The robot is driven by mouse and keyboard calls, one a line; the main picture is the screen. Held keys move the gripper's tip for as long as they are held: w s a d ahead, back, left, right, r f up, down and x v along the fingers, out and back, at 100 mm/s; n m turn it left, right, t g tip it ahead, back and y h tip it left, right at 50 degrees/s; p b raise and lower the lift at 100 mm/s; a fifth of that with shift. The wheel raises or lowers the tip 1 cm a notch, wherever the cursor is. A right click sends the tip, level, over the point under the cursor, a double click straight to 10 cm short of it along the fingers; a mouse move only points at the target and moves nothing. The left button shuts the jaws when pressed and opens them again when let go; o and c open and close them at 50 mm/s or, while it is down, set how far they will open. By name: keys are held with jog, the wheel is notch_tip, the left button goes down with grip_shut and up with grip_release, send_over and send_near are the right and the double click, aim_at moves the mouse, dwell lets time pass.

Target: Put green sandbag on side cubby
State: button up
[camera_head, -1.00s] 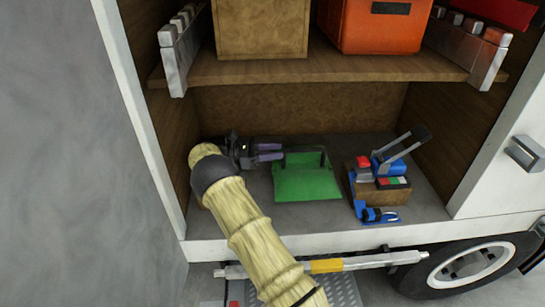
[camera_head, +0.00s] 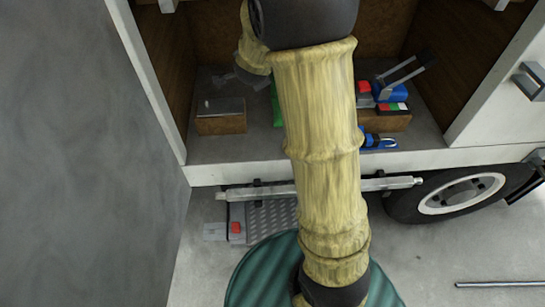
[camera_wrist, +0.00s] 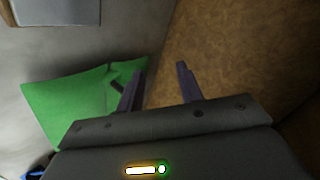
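The green sandbag (camera_wrist: 65,105) lies on the grey floor of the truck's side cubby (camera_head: 193,150), at the left in the wrist view. In the head view only a thin strip of the sandbag (camera_head: 277,108) shows beside my arm. A dark strap or handle (camera_wrist: 118,85) is on its edge. My gripper (camera_wrist: 160,68) is open, with its two purple fingers apart. Its left finger overlaps the sandbag's edge near the handle; I cannot tell whether they touch. The space between the fingers looks empty against the brown back wall.
A brown block with a metal top (camera_head: 221,117) stands left of the sandbag. A brown block (camera_head: 388,120) with coloured pieces and a blue clamp (camera_head: 391,92) stands to the right. Cubby side walls flank both. A wheel (camera_head: 460,195) is below right.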

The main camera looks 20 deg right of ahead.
jog(key=s+a+f+n+g+y, duration=0.1)
jog(key=s+f+n+g, duration=0.1)
jog(key=s+n, duration=0.3)
jog(key=s+a+f+n+g, duration=0.1)
jog(key=s+n, duration=0.4)
jog(key=s, duration=0.8)
jog(key=s+a+f+n+g+y, duration=0.1)
jog(key=s+n+g, duration=0.3)
jog(key=s, duration=0.5)
jog(key=shift+a+f+n+g+y, duration=0.3)
jog(key=shift+a+f+n, duration=0.2)
jog(key=shift+f+n, duration=0.3)
jog(key=shift+s, duration=0.2)
jog(key=shift+w, duration=0.2)
